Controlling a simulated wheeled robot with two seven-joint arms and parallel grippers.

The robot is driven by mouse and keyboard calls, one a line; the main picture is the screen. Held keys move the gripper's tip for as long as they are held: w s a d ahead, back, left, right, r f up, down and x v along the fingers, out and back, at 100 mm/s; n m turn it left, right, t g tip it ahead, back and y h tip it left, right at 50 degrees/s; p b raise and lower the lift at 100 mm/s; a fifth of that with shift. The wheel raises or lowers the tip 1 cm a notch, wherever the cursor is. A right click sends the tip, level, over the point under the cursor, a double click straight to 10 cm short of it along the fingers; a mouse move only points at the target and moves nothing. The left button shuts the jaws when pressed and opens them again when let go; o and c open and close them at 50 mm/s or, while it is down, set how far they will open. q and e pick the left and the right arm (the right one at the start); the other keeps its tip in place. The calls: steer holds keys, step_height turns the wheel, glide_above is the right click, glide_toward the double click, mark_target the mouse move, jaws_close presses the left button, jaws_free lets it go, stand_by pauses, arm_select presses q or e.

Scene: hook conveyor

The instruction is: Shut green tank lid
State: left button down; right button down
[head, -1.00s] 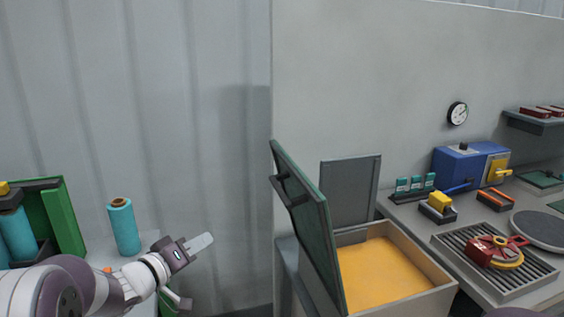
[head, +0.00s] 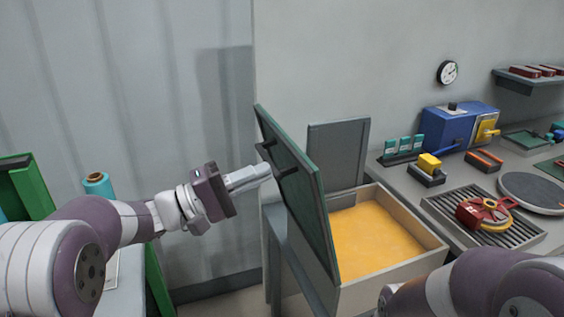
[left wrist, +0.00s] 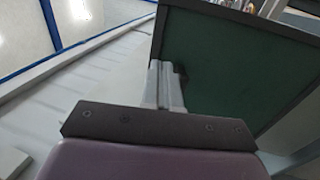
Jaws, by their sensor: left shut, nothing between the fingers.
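The green tank lid (head: 297,190) stands open, tilted up along the left side of the tank (head: 430,262), which holds orange-yellow contents. A dark handle (head: 282,163) is on the lid's outer face. My left gripper (head: 268,170) is shut and empty, its fingertips at the lid's outer face close to the handle. In the left wrist view the shut fingers (left wrist: 165,84) are in front of the green lid (left wrist: 230,65), near its left edge; I cannot tell whether they touch. My right arm shows at the lower right; its gripper is out of view.
A grey panel (head: 337,153) stands upright behind the tank. To the right is a bench with a blue machine (head: 460,127), a grille with a red tool (head: 484,213) and a round grey plate (head: 533,192). A teal roll (head: 98,184) and green frame (head: 28,190) are at the left.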

mark_target(298, 157)
arm_select(q)
steer(key=x, duration=0.5)
steer(key=shift+d, duration=0.1)
steer(key=shift+w, duration=0.1)
